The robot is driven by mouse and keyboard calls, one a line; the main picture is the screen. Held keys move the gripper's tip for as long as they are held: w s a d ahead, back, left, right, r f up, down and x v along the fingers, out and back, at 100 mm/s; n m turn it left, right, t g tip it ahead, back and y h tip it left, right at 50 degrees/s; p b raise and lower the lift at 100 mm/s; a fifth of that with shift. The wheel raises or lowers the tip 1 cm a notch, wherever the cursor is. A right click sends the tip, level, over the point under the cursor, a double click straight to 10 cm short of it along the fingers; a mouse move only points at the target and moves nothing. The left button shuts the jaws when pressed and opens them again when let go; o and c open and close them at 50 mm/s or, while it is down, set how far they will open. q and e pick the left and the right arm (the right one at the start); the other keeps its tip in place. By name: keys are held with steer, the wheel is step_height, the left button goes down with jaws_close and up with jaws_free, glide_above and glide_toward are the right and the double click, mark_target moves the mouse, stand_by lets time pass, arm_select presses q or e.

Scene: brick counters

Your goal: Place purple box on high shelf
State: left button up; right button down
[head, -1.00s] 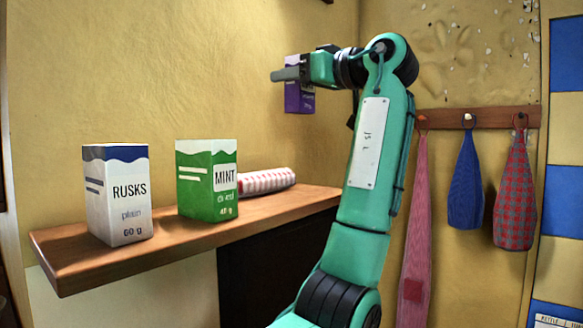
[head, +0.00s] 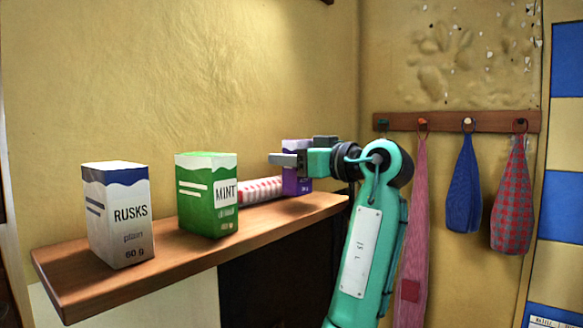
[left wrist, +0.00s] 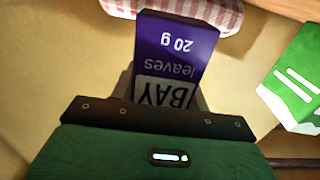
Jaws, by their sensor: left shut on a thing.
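The purple box (head: 291,183) is labelled BAY leaves 20 g, as its upside-down print in the left wrist view (left wrist: 180,50) shows. My left gripper (head: 302,154) is shut on it, with one finger on each side of its upper part. The box looks about upright at the right end of the wooden shelf (head: 190,262), beside the striped roll. I cannot tell whether its base touches the shelf. My right gripper is not in view.
On the shelf stand a white and blue RUSKS box (head: 117,220) and a green MINT box (head: 205,205). Cloths, including a blue one (head: 462,190), hang from a hook rail (head: 445,121) at right.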

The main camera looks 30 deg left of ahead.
arm_select(q)
step_height(320, 180, down, 2)
steer(key=shift+f+p, duration=0.2)
steer(key=shift+p, duration=0.1)
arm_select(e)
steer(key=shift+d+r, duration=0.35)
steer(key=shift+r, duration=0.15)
arm_select(q)
steer(key=shift+f, duration=0.15)
steer(key=o, duration=0.9)
steer(key=shift+o, duration=0.2)
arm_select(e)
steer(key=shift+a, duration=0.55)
